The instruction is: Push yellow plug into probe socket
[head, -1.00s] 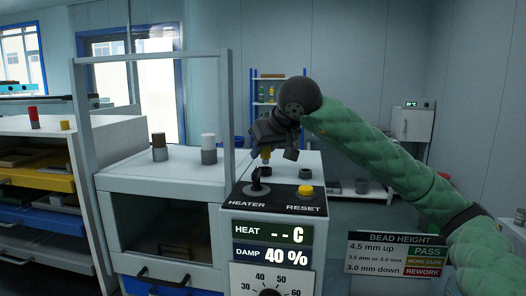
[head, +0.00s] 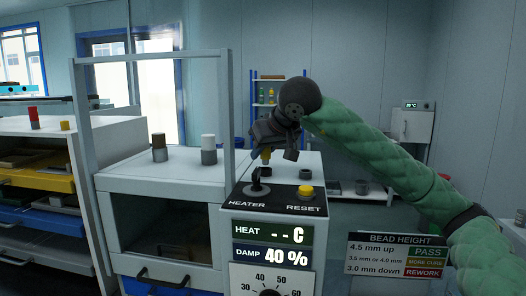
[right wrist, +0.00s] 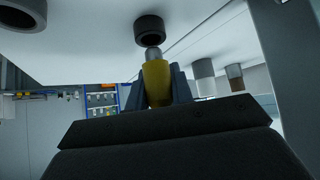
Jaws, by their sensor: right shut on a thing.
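The yellow plug (head: 266,154) with a grey metal tip is held in my right gripper (head: 275,146), which is shut on it. In the right wrist view the plug (right wrist: 157,83) points at a dark round socket (right wrist: 149,29). Its tip lies at the near edge of that socket's rim; I cannot tell whether they touch. In the head view this socket (head: 267,171) sits on the white top just below the plug. A second dark socket (head: 306,173) stands to its right. I see no label naming the probe socket. My left gripper is not in view.
The control panel has a black HEATER switch (head: 257,189) and a yellow RESET button (head: 305,190) close below the gripper. A white frame post (head: 228,115) stands to the left.

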